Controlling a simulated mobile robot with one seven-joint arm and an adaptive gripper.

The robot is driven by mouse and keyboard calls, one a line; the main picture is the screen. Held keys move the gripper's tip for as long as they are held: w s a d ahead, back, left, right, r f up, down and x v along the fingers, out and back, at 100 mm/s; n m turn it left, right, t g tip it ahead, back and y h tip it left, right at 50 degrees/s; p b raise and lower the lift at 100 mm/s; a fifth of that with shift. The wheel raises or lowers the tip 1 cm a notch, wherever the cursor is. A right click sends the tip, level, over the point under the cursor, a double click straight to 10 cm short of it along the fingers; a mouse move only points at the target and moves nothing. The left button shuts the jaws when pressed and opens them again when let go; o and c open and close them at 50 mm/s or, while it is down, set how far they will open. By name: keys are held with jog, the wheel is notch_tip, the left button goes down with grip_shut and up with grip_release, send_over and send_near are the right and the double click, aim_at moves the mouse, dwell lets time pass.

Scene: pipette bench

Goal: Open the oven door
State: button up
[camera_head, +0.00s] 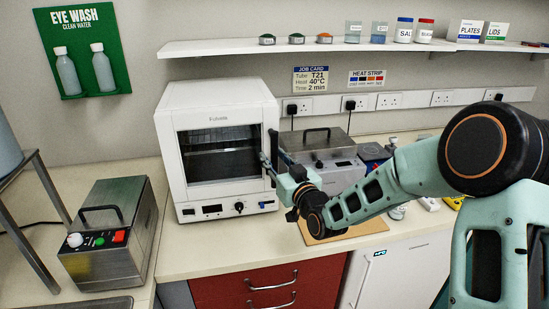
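The white oven (255,98) stands on the bench left of centre, its front facing me. Its door (218,152) has a dark window with racks showing behind it, and it looks closed. A dark upright handle (273,146) is at the door's right edge. My gripper (268,164) reaches in from the right, with its fingers at the handle's lower part. The fingers are small and overlap the handle, so I cannot tell whether they touch it or grip it.
A steel bath with a lid handle (325,165) stands close right of the oven, behind my gripper. Another steel unit (108,235) stands at the left. A tan board (375,226) lies under my arm. Bench top (225,238) is clear in front of the oven. A shelf (300,47) runs above.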

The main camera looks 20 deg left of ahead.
grip_shut()
dwell(0.3)
jog(key=shift+s, duration=0.15)
